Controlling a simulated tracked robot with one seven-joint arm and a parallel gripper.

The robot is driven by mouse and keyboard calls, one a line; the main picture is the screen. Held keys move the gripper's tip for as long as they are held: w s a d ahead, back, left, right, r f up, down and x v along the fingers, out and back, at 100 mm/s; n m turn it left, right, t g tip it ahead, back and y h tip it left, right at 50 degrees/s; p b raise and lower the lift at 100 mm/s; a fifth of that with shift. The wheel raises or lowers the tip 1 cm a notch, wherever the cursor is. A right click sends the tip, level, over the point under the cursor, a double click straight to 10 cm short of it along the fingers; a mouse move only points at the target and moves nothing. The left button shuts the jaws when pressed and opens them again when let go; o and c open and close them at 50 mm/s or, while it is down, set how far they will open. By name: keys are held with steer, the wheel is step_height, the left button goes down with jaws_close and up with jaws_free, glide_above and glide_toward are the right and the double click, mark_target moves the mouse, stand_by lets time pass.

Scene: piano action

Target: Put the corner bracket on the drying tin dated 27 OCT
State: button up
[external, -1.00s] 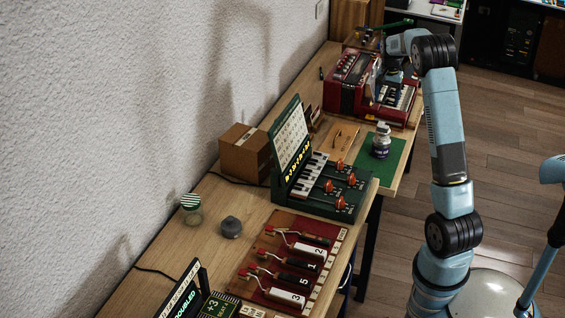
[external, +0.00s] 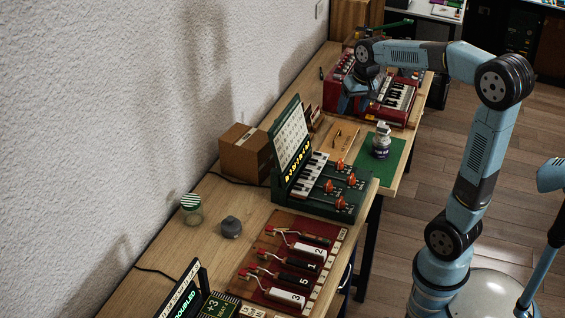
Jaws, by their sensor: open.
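My gripper (external: 345,106) hangs beside the red accordion-like instrument at the far end of the bench, pointing down. Its jaws are open; the fingertips are small and dark, and I cannot make out anything between them. I cannot pick out the corner bracket. I cannot pick out a tin dated 27 OCT either; no such date is readable. A small dark piece (external: 337,134) lies on a brown board (external: 346,145) just in front of my gripper, too small to identify.
The red instrument (external: 398,97) has piano keys. A bottle (external: 381,141) stands on a green mat (external: 399,165). Nearer are a green keyboard device (external: 300,160), a cardboard box (external: 243,153), a striped-lid jar (external: 191,209), a grey lump (external: 231,227) and a red lever board (external: 330,236).

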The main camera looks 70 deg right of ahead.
steer(key=s+a+n+t, duration=0.1)
steer(key=s+a+n, duration=0.3)
steer(key=s+a, duration=0.4)
steer(key=s+a+f+n+t, duration=0.1)
steer(key=s+a+n, duration=0.4)
steer(key=a, duration=1)
steer(key=s+t, duration=0.1)
steer(key=s, duration=0.2)
steer(key=shift+f+y, duration=0.2)
steer(key=shift+y, duration=0.2)
